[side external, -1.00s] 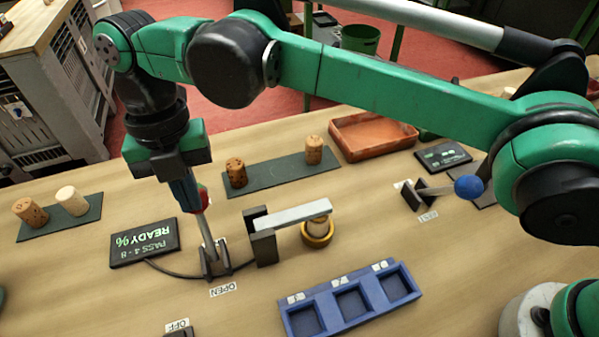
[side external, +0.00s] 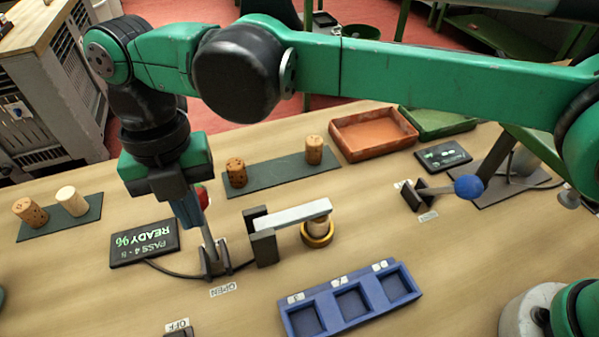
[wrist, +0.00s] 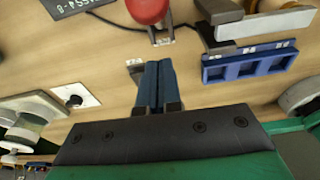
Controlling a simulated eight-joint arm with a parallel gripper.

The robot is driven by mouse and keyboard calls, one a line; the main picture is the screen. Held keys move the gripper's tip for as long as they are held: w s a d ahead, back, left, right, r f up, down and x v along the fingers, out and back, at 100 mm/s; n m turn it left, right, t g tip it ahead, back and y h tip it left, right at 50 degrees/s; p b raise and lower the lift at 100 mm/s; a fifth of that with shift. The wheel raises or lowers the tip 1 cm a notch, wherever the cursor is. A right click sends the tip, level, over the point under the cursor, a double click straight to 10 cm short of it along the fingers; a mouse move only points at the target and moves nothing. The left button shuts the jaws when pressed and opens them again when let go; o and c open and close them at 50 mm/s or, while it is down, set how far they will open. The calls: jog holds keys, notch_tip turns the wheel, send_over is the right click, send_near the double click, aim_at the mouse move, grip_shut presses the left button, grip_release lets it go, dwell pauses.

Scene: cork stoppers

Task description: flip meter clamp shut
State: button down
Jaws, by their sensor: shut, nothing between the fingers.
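In the wrist view the red knob (wrist: 147,9) is just beyond my blue fingertips (wrist: 158,65), which are together and empty. I cannot tell whether they touch the lever.
A display (side external: 144,242) reading PASS and READY lies left of the lever. A blue three-slot tray (side external: 345,285) is in front. Corks stand on dark mats (side external: 283,172). A second lever with a blue knob (side external: 468,188) and an orange tray (side external: 372,135) are to the right.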

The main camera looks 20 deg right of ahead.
jog(key=s+f+t, duration=0.2)
jog(key=s+f, duration=0.1)
jog(key=s, duration=0.9)
notch_tip(320, 180, up, 9)
jog(key=w+d+r+m+t, duration=0.2)
jog(key=w+d+m, duration=0.3)
jog(key=d+m, duration=0.5)
jog(key=w+d+r+m+t+y, duration=0.1)
jog(key=w+d+m, duration=0.3)
jog(key=d+m, duration=0.65)
jog(key=w+d+r+m+t, duration=0.2)
jog(key=w+d+m, duration=0.4)
jog(key=m, duration=0.8)
jog(key=s+a+f+n+g+y, duration=0.1)
jog(key=s+a+f+n+y, duration=0.2)
jog(key=a+n, duration=0.65)
jog(key=s+a+f+n+y, duration=0.2)
jog(key=s+a+n, duration=0.4)
jog(key=a+n, duration=0.35)
jog(key=w+a+f, duration=0.5)
jog(key=w+f, duration=0.2)
jog(key=f, duration=0.1)
jog(key=shift+a+f, duration=0.2)
